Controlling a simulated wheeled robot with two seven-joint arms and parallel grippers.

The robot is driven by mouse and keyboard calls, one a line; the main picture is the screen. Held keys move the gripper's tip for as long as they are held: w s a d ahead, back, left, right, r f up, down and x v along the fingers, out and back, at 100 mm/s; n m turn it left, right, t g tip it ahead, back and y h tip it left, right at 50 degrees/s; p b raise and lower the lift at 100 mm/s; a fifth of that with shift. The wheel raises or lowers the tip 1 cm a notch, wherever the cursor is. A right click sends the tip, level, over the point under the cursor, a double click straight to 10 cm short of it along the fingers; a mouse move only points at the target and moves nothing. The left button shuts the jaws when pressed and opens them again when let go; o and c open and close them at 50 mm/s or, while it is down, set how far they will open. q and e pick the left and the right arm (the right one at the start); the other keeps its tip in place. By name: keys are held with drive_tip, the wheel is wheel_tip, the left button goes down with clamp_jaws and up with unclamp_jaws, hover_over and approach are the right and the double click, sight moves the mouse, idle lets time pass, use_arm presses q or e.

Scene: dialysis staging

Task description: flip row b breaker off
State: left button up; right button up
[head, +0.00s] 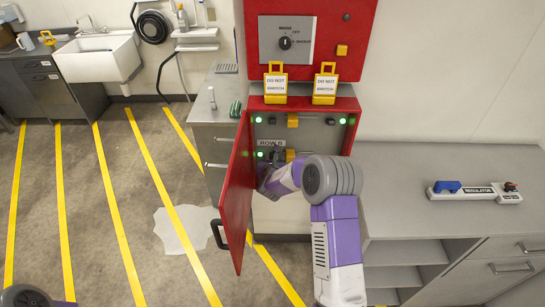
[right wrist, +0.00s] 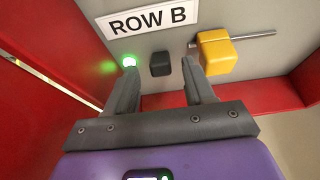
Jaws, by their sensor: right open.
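Which of these is the breaker's moving part is not clear. My right gripper (right wrist: 160,68) is open, its fingertips on either side of the black block, with the right fingertip close to the yellow block. In the head view it reaches into the cabinet (head: 268,170). My left gripper is out of view.
The red cabinet door (head: 237,195) stands open left of my right arm. Above are another yellow block (head: 292,120), green lamps, two yellow DO NOT tags (head: 275,83) and a MODE knob (head: 285,43). A grey counter (head: 440,220) with a labelled power strip (head: 475,192) is right.

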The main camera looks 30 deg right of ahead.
sight(272, 157)
drive_tip(key=shift+x, duration=1.85)
drive_tip(key=shift+f, duration=0.1)
drive_tip(key=c, duration=1)
